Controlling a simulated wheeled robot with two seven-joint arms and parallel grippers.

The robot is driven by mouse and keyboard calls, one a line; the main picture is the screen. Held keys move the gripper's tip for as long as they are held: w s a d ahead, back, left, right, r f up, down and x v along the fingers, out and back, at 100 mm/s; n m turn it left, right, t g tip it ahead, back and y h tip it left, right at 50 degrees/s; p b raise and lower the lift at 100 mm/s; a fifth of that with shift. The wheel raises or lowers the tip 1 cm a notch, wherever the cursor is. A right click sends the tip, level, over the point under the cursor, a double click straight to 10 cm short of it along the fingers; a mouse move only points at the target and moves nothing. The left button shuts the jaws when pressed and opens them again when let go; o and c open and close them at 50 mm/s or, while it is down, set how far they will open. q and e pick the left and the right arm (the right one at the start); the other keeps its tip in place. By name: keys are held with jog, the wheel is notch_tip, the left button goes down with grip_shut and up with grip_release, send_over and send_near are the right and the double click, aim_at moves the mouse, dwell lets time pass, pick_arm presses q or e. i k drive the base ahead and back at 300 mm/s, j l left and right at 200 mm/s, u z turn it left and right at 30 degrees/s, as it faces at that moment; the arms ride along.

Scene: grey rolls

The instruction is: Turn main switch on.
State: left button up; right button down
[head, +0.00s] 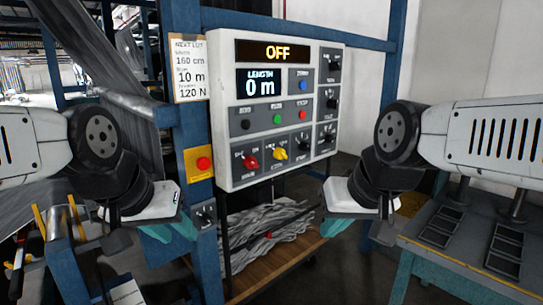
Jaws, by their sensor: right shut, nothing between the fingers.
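The white control panel (222,160) hangs on a blue frame, and its top display (277,53) reads OFF. A red knob (250,162) and a yellow knob (280,154) sit low on the panel. Several black knobs line its right side. A small black rotary switch (205,215) is on the blue post below the panel. The labels are too small to tell which one is the main switch. My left gripper (168,230), with teal fingertips, is just left of the rotary switch; its opening is unclear. My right gripper (340,226) is shut and empty, below and right of the panel.
A red button on a yellow plate (198,163) is on the post. A paper note (187,70) hangs above it. Grey strips (265,232) lie on a wooden shelf below. A blue table with dark trays (440,228) stands at the right.

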aim_at(249, 162)
jog(key=k+l, duration=0.1)
jog(key=l, duration=0.6)
jog(key=k+l+u, duration=0.1)
jog(key=l, duration=0.25)
jog(key=k+l, duration=0.15)
jog(key=l, duration=0.15)
